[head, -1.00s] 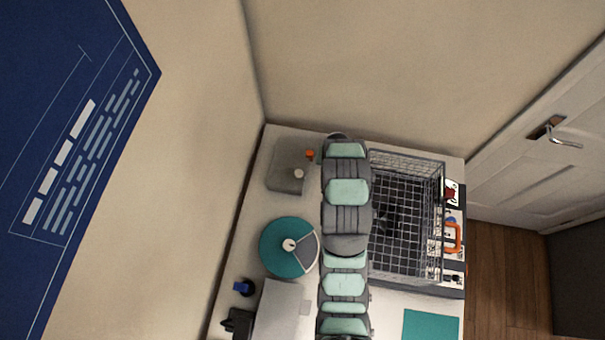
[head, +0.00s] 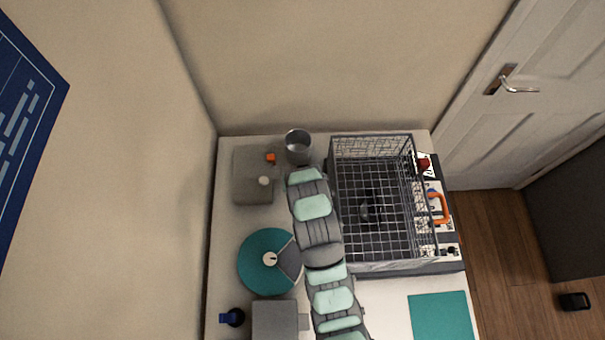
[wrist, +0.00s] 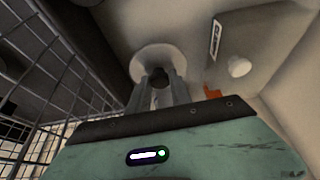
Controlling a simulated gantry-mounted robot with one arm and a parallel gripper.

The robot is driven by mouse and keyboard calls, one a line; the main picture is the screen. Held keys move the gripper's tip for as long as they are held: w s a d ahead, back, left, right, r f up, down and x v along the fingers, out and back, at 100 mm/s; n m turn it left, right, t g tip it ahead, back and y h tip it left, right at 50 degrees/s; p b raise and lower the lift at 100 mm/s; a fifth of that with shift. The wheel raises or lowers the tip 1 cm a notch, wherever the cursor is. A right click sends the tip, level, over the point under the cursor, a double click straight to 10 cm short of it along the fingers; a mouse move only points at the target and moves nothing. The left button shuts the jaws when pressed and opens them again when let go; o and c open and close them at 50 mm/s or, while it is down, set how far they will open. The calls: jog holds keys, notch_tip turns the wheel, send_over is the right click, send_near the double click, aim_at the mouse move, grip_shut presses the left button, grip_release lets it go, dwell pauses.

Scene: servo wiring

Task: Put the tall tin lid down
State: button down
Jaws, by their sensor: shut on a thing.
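The tall tin lid (wrist: 143,57) shows in the wrist view as a pale round disc with a dark knob (wrist: 158,76). My gripper (wrist: 157,88) is shut on that knob, and the disc lies just beyond the fingertips. Whether the lid touches the table cannot be told. In the head view my arm hides the fingers and the lid. A tall grey tin (head: 298,147) stands upright and open at the back of the table, beyond the end of my arm.
A wire basket (head: 380,205) stands right of my arm. A grey box (head: 252,175) with an orange part and pale knob is to the left. A teal disc (head: 262,262) lies nearer the front. Pale table shows between box and tin.

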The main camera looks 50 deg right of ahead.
jog(key=shift+f, duration=1.85)
jog(key=shift+f, duration=0.15)
jog(key=c, duration=1.2)
grip_release()
jog(key=shift+o, duration=0.2)
jog(key=v, duration=1.2)
jog(key=shift+r+p, duration=0.2)
jog(key=shift+p, duration=0.15)
